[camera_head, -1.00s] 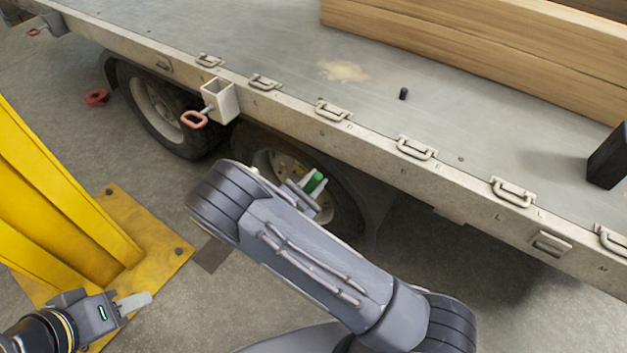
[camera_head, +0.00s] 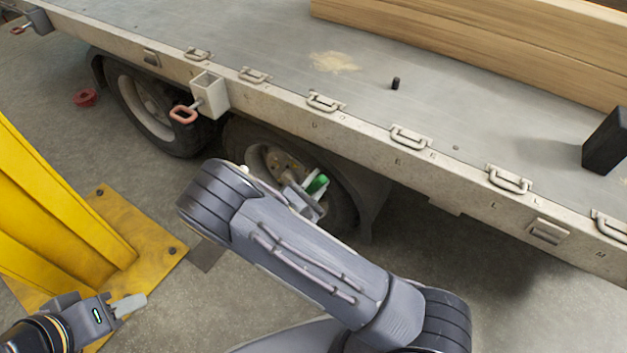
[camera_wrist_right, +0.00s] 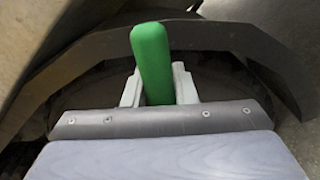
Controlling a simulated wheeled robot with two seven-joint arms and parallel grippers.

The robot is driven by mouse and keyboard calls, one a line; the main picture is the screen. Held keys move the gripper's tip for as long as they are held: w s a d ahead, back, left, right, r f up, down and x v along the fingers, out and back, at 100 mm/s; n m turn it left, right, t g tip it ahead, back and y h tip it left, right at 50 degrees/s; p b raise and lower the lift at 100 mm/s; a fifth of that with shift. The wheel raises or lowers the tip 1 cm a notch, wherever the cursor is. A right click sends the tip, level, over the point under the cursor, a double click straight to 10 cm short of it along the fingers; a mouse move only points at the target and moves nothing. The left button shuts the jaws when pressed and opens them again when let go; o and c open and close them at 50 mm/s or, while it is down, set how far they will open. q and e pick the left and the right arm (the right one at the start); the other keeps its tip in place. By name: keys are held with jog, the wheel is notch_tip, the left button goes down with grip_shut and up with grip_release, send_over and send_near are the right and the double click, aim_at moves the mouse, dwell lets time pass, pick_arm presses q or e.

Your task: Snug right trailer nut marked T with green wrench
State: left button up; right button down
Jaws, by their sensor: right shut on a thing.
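The green wrench handle (camera_wrist_right: 152,62) stands between the two fingers of my right gripper (camera_wrist_right: 158,88) in the right wrist view; the gripper is shut on it. In the head view a bit of the green wrench (camera_head: 318,183) shows by the right gripper (camera_head: 305,190), in front of the right trailer wheel (camera_head: 342,215). The wheel hub is partly visible, but my right arm covers much of it. The T-marked nut and the wrench head cannot be made out. My left gripper (camera_head: 127,305) is at the lower left, away from the wheel; its finger gap is not clear.
The trailer deck edge (camera_head: 370,140) with tie-down handles runs above the wheel. A bracket with a red-handled pin (camera_head: 186,114) juts out between the wheels. A yellow post (camera_head: 50,200) on a floor plate stands at left. Timber (camera_head: 480,45) lies on the deck.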

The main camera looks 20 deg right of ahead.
jog(key=shift+s+d+f, duration=0.1)
jog(key=shift+s+d, duration=0.1)
jog(key=shift+s, duration=0.05)
dwell(0.3)
jog(key=shift+m, duration=0.3)
jog(key=shift+w+a+r+n+p, duration=0.3)
jog(key=shift+w+a+r+n, duration=0.15)
jog(key=shift+w, duration=0.1)
jog(key=shift+w+a+r+n+p, duration=0.3)
jog(key=shift+w+a+n, duration=0.15)
jog(key=shift+w, duration=0.1)
jog(key=c, duration=1.7)
grip_release()
grip_shut()
jog(key=shift+s+a, duration=0.3)
jog(key=shift+a, duration=0.05)
